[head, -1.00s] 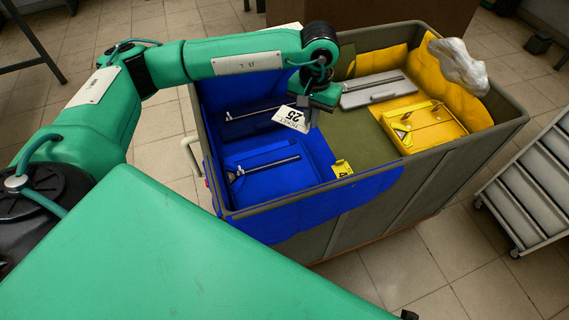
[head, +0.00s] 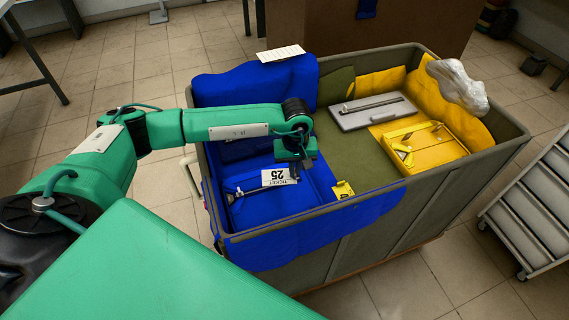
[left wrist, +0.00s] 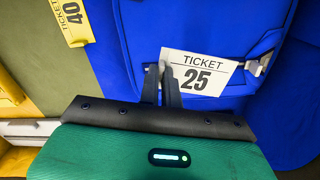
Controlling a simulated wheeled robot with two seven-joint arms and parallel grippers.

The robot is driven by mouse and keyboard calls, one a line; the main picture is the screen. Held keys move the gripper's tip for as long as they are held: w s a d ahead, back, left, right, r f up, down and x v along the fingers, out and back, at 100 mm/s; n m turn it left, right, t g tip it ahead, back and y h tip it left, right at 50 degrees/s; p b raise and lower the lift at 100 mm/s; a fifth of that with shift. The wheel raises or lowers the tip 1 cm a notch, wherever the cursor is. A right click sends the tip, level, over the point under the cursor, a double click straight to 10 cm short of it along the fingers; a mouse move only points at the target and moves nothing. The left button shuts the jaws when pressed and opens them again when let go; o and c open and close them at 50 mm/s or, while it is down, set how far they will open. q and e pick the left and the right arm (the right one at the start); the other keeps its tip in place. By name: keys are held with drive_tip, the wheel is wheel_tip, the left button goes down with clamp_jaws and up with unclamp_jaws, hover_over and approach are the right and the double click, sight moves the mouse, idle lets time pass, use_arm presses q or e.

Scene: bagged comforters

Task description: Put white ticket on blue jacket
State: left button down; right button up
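The white ticket (head: 280,177), printed "TICKET 25", is held low over the blue jacket (head: 312,191) at the left end of the bin. My left gripper (head: 295,172) is shut on one edge of it. In the left wrist view, the fingertips (left wrist: 164,76) pinch the ticket's left edge, and the ticket (left wrist: 205,75) lies face up against blue cloth (left wrist: 125,60) beside a strap. I cannot tell whether the ticket touches the cloth. The arm hides part of the jacket. My right gripper is out of view.
The grey-green bin (head: 400,225) also holds a grey flat case (head: 372,112), a yellow bag (head: 432,150) and a yellow ticket (head: 342,190). Another white ticket (head: 280,53) lies on the blue bulge at the back. Clear plastic (head: 457,84) hangs on the right rim.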

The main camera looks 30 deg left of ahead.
sight(284, 175)
use_arm(q)
drive_tip(key=a+f+n+p, duration=0.1)
drive_tip(key=s+a+n+p, duration=0.1)
drive_tip(key=p, duration=0.1)
drive_tip(key=shift+s+a+f+n, duration=0.1)
drive_tip(key=shift+a+f+n, duration=0.15)
drive_tip(key=shift+f+n, duration=0.15)
drive_tip(key=shift+a+f, duration=0.1)
drive_tip(key=shift+f, duration=0.05)
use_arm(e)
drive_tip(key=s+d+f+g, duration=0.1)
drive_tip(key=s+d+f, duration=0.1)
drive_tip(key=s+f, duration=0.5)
use_arm(q)
drive_tip(key=shift+f, duration=0.15)
drive_tip(key=shift+f+b, duration=0.55)
drive_tip(key=shift+f, duration=0.5)
drive_tip(key=shift+f+b, duration=0.3)
drive_tip(key=shift+f, duration=0.45)
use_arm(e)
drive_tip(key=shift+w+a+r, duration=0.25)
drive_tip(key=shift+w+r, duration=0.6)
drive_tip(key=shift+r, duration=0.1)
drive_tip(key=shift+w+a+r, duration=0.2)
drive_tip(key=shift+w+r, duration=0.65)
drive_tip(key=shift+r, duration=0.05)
use_arm(q)
drive_tip(key=shift+f+b, duration=0.6)
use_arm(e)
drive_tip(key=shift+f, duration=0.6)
